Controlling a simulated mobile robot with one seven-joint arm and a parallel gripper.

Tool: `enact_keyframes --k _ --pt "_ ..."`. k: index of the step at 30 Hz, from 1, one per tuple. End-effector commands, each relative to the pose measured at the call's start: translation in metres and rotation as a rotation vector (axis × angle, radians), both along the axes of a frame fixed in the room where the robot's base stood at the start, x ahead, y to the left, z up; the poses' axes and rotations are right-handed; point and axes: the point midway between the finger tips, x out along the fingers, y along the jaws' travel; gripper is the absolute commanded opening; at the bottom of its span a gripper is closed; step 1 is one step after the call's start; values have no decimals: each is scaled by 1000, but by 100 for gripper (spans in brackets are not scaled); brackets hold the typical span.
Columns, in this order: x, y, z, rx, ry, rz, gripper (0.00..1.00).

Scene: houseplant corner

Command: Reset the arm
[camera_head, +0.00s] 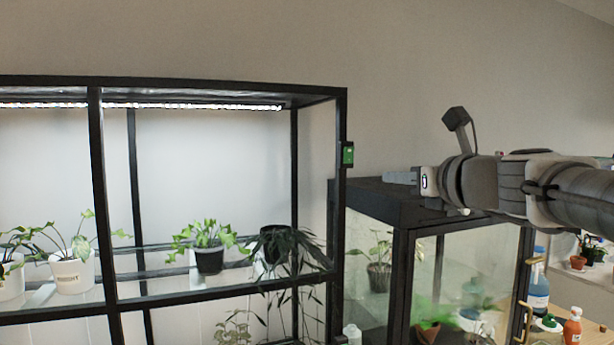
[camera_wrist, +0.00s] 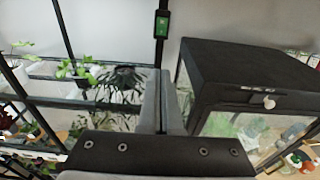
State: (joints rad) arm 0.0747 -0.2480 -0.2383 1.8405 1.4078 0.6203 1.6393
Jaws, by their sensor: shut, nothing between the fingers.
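My arm reaches in from the right edge of the head view. My gripper (camera_head: 400,177) points left and hangs in front of the top of a black-framed glass cabinet (camera_head: 405,222). In the wrist view my gripper (camera_wrist: 164,80) shows its two fingers closed together, with nothing held between them. The cabinet's dark top (camera_wrist: 250,72) lies to the right of the fingers in that view. Whether the gripper touches the cabinet top cannot be told.
A black-framed plant shelf (camera_head: 222,290) with a light strip stands at left, holding several potted plants. A green-screened device (camera_head: 348,154) sits on its right post. A blue bottle (camera_head: 538,285) and an orange bottle (camera_head: 572,325) stand at lower right.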

Motion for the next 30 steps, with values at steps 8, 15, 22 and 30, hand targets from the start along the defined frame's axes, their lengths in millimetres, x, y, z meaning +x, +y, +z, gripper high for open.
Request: enact_keyframes --k 8,15,22,30 --pt "-3 4 -3 -34 0 11 0" --pt "-49 48 -66 -588 -6 213 0" --pt "-129 80 -166 -1385 -90 623 0" --pt "-218 64 -265 -2156 -272 1237 0"
